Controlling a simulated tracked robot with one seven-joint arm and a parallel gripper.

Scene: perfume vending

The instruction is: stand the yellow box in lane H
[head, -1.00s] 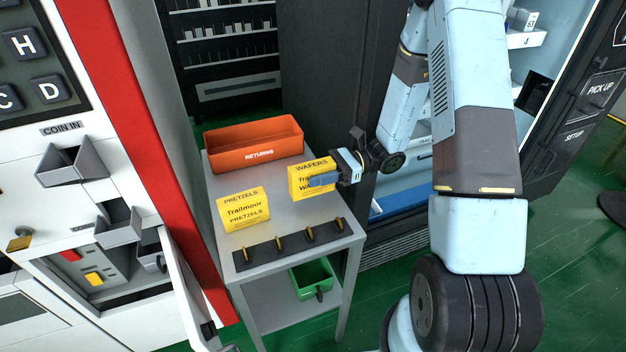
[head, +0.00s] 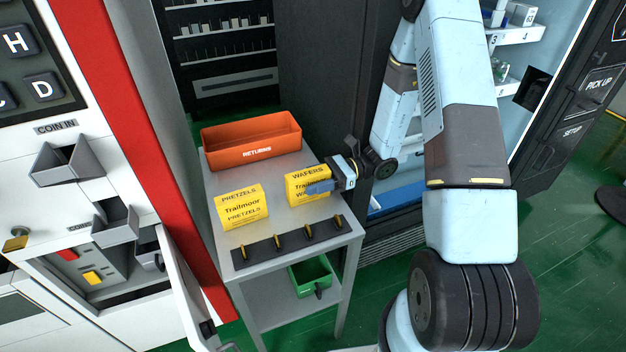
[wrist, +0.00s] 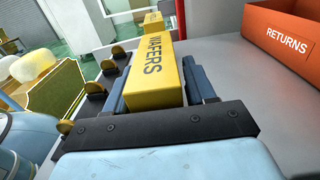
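A yellow wafers box (head: 296,188) is above or on the grey side table; I cannot tell if its base touches. My gripper (head: 321,187) comes from the right, its blue fingers on the box's sides.
An orange returns bin (head: 225,152) stands at the table's (head: 268,218) back. A black strip with several yellow-tipped pegs (head: 292,242) runs along the front edge. A green bin (head: 312,274) is on the lower shelf. An open white-shelved cabinet (head: 518,36) is at the right.

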